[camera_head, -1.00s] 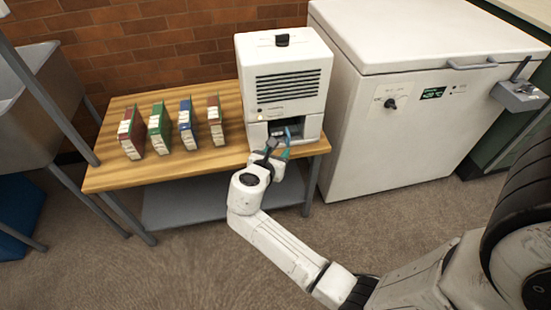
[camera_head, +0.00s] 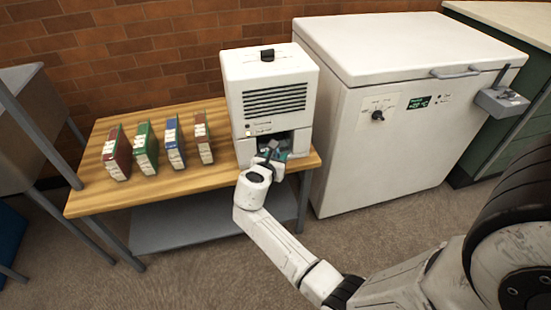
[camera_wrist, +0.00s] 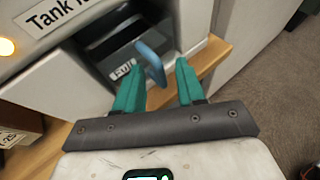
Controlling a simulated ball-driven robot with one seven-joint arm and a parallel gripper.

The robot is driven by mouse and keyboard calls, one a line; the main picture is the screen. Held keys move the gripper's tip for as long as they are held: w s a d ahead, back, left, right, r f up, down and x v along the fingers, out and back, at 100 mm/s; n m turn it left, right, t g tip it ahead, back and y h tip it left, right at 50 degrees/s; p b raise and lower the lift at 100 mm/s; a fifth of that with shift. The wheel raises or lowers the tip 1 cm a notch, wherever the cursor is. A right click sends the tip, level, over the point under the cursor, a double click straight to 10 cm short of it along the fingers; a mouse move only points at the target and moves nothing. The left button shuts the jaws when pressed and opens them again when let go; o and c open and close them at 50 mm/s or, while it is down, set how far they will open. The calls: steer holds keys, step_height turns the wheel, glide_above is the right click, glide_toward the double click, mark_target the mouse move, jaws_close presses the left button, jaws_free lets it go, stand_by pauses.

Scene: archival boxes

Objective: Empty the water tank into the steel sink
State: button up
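The white dehumidifier-like machine (camera_head: 268,95) stands at the right end of the wooden table. In the wrist view its front recess holds a dark water tank (camera_wrist: 110,50) with a blue handle (camera_wrist: 151,62) and a small label. My gripper (camera_wrist: 160,78) points into the recess, with its two teal fingers apart on either side of the handle's lower end and no clear contact. In the head view my gripper (camera_head: 272,160) is at the recess, partly hidden by my wrist. The steel sink (camera_head: 22,125) is at the left edge, only partly in view.
Several coloured box files (camera_head: 146,148) stand on the wooden table (camera_head: 105,198) left of the machine. A white chest freezer (camera_head: 400,130) stands close on the right. A grey lower shelf (camera_head: 185,222) is under the table. Carpet in front is open.

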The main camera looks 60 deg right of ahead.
jaws_close()
steer(key=c, duration=0.5)
jaws_free()
jaws_close()
steer(key=shift+r+p, duration=0.4)
steer(key=shift+p, duration=0.2)
steer(key=shift+a, duration=0.1)
